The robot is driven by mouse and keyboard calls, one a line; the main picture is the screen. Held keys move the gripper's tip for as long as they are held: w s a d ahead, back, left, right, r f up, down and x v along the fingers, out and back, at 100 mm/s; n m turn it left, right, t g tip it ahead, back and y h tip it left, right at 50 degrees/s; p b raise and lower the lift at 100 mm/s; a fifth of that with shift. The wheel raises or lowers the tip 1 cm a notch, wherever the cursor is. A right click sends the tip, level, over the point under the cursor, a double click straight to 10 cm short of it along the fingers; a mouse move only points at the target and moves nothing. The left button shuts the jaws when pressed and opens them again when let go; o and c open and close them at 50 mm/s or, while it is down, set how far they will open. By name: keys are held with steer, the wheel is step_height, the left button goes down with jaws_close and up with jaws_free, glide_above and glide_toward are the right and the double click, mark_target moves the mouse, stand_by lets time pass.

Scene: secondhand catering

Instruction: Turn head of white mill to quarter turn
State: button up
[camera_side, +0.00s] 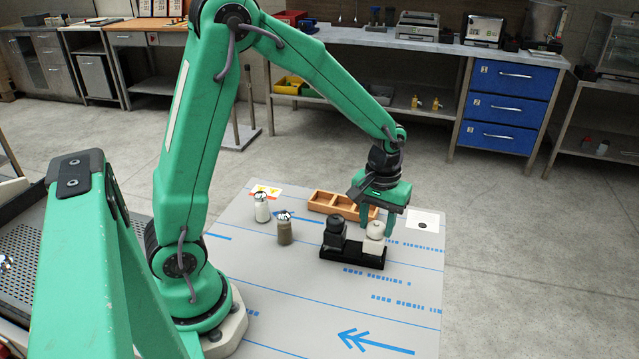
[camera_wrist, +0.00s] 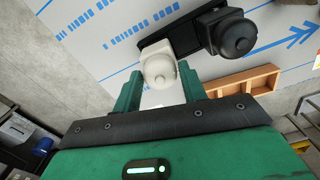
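The white mill (camera_side: 375,237) stands at the right end of a black stand (camera_side: 350,257), with its rounded head on top. The wrist view shows the white mill's head (camera_wrist: 159,72) from above. A black mill (camera_side: 334,232) stands at the left end of the same stand; it also shows in the wrist view (camera_wrist: 232,36). My gripper (camera_side: 378,217) points down at the white mill. In the wrist view my gripper (camera_wrist: 160,82) is open, one finger on each side of the white head, with gaps visible. I cannot tell the head's turn from any mark.
A wooden tray with compartments (camera_side: 338,205) lies behind the stand. A white-bodied shaker (camera_side: 262,208) and a brownish shaker (camera_side: 284,230) stand to the left. A white card with a black dot (camera_side: 425,221) lies to the right. The front of the table (camera_side: 300,310) is clear.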

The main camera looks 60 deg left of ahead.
mark_target(376, 226)
steer(key=shift+o, duration=1.3)
step_height(376, 226, up, 7)
steer(key=shift+r, duration=0.4)
steer(key=shift+s+r, duration=0.35)
steer(key=shift+r, duration=0.15)
steer(key=s+r+m+t, duration=0.2)
steer(key=s+r+m, duration=0.1)
steer(key=s, duration=0.5)
steer(key=s+r+m+t, duration=0.3)
steer(key=s+r, duration=0.1)
steer(key=s, duration=0.3)
steer(key=shift+s+r+t, duration=0.15)
steer(key=shift+s+t, duration=0.15)
steer(key=shift+s, duration=0.05)
